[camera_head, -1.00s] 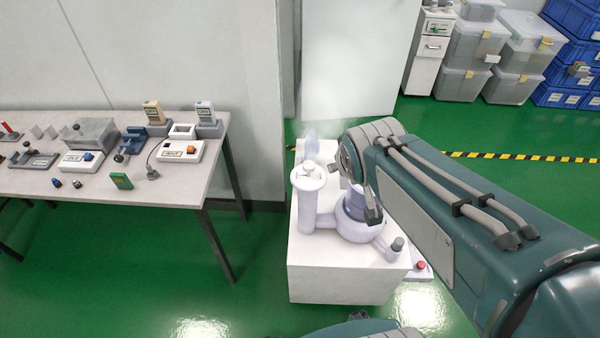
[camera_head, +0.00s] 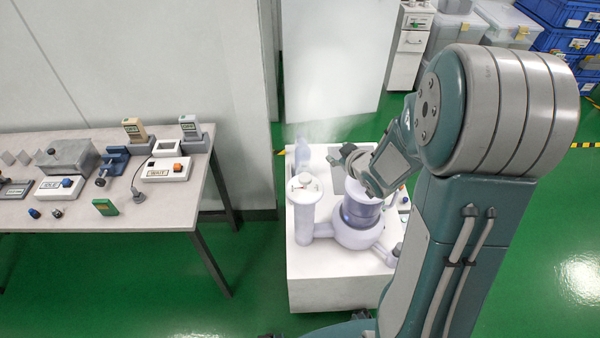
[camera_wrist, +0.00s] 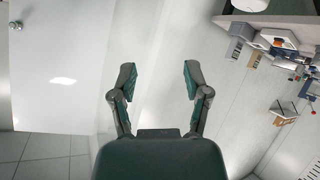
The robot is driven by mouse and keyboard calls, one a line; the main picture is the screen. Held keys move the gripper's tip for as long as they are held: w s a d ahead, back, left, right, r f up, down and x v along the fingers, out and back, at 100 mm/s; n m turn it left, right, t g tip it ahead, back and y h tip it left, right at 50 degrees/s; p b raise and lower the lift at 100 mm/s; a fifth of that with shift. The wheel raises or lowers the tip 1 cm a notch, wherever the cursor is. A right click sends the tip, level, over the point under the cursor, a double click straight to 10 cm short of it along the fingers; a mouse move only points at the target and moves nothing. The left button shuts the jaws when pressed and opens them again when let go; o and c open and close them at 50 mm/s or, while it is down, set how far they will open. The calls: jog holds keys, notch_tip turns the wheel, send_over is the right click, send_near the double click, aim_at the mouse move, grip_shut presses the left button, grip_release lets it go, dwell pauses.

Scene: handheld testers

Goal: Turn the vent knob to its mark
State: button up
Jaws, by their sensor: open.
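A pale lilac device (camera_head: 350,228) stands on a white cabinet, with a short round column (camera_head: 302,215) at its left. The column bears a whitish knob-like top (camera_head: 305,182); I cannot tell for sure that it is the vent knob, and no mark on it can be read. My gripper (camera_head: 342,158) is above the back of the device, to the right of and beyond the column top, apart from it. In the wrist view my gripper (camera_wrist: 158,80) is open with nothing between its fingers. The device does not show there.
The white cabinet (camera_head: 330,285) stands free on the green floor. A table (camera_head: 150,215) at the left holds several small testers and blocks. Mist rises behind the device near a white panel (camera_head: 335,60). A drawer unit (camera_head: 410,50) and stacked bins are at the back right.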

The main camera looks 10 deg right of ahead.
aim_at(305, 178)
jog(key=s+a+f+t+y, duration=0.3)
jog(key=s+f+y, duration=0.2)
jog(key=f+y, duration=0.45)
jog(key=shift+n+h, duration=0.3)
jog(key=shift+h, duration=0.45)
jog(key=x, duration=0.7)
jog(key=f+x, duration=0.1)
jog(key=x, duration=0.3)
jog(key=shift+s+a, duration=0.1)
jog(key=c, duration=0.8)
